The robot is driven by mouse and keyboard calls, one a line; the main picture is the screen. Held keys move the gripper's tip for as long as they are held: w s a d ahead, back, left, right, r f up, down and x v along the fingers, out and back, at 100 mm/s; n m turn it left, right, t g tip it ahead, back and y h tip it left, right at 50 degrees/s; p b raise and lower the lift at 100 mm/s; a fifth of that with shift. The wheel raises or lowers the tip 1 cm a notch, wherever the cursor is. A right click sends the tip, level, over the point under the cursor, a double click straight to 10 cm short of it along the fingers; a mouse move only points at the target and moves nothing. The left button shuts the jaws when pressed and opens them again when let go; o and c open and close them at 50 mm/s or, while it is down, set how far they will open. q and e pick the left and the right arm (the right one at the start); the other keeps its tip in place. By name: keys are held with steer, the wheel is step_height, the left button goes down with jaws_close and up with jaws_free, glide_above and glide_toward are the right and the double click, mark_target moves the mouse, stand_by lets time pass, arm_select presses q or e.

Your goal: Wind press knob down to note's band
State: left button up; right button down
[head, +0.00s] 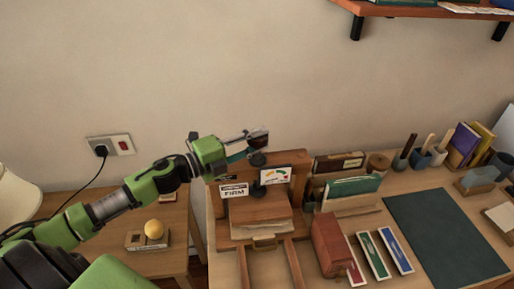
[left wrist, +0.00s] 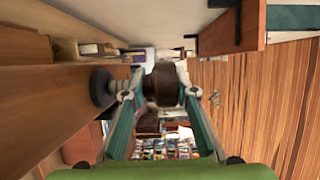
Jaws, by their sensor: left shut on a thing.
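The wooden press (head: 296,160) stands at the left end of the desk, with a stack of books or boards (head: 262,213) in it. The note (head: 235,190) on its front reads "FIRM" in large letters. Beside it a white gauge (head: 275,176) has a coloured arc; its needle is too small to read. My left gripper (head: 255,140) reaches in over the press top. It is shut on the dark brown knob (left wrist: 161,84), which sits between both fingertips in the left wrist view (left wrist: 160,96). A dark round collar (head: 258,159) shows below the knob. My right gripper is out of view.
A small side table with a yellow ball (head: 154,229) on a block stands left of the desk. Right of the press are a green book (head: 352,186) in a holder, a reddish-brown box (head: 334,245), coloured strips and a dark mat (head: 445,232). A wall shelf (head: 425,9) hangs above.

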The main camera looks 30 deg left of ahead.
arm_select(q)
steer(key=m+g+h+b, duration=0.2)
steer(key=h+b, duration=0.1)
steer(key=shift+w+a+r+m+h, duration=0.2)
steer(key=shift+r+m+h, duration=0.1)
steer(key=shift+r+m, duration=0.1)
steer(key=shift+d+r+m+g+h+b, duration=0.1)
steer(key=shift+r+m+g+h+b, duration=0.05)
steer(key=shift+m+g+h+b, duration=0.55)
steer(key=shift+r+m+g+h+b, duration=0.1)
steer(key=shift+m+g+h+b, duration=0.4)
steer(key=shift+g+b, duration=0.4)
steer(key=o, duration=0.9)
steer(key=shift+s+d, duration=0.1)
steer(key=shift+f, duration=0.1)
